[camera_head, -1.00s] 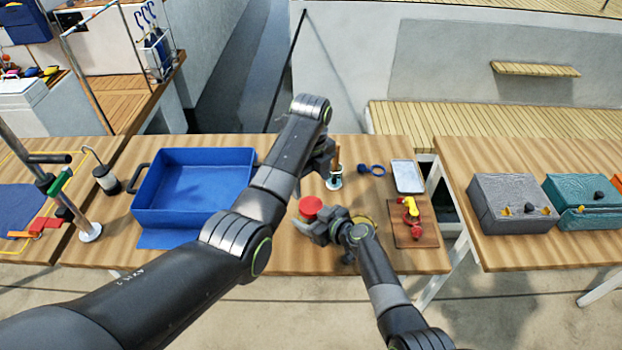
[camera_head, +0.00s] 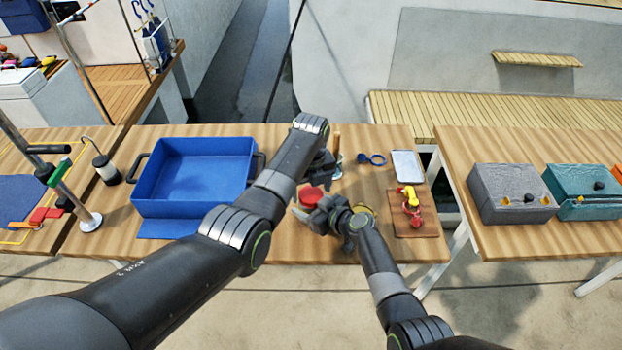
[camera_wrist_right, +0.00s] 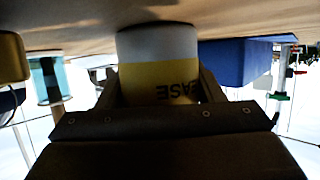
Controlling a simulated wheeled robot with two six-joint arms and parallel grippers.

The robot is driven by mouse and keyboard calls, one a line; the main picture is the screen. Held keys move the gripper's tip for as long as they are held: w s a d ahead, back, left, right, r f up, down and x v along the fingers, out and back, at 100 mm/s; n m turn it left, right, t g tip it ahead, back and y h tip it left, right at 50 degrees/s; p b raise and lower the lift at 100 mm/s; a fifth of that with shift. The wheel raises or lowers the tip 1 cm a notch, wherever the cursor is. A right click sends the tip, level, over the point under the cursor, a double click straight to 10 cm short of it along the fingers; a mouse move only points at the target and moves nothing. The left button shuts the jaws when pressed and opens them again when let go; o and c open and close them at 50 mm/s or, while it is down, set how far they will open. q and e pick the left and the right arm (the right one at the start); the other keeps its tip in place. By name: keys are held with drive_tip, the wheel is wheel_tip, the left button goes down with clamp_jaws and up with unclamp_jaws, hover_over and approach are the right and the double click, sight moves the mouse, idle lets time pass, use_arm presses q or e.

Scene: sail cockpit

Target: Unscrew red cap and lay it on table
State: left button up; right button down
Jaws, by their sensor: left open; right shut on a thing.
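In the right wrist view the jar (camera_wrist_right: 158,72) shows inverted, with a white band and a yellow label reading "...EASE". My right gripper (camera_head: 322,214) is shut on the jar's sides; its fingers (camera_wrist_right: 158,92) flank the label. My left gripper (camera_head: 318,178) is open, just above and behind the red cap, pointing down. Its fingertips are partly hidden, and I cannot tell whether they touch the cap.
A blue open bin (camera_head: 195,210) stands left on the wooden table (camera_head: 275,245). A blue ring (camera_head: 372,159), a pale tray (camera_head: 407,166) and a board (camera_head: 430,228) with a yellow and red item lie at right.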

use_arm(q)
drive_tip(key=shift+f, duration=0.4)
drive_tip(key=shift+c, duration=0.2)
drive_tip(key=c, duration=1)
drive_tip(key=shift+o, duration=0.2)
drive_tip(key=n, duration=1.3)
drive_tip(key=shift+r+n, duration=0.1)
drive_tip(key=shift+n, duration=0.2)
drive_tip(key=o, duration=1)
drive_tip(key=shift+o, duration=0.4)
drive_tip(key=shift+s, duration=0.1)
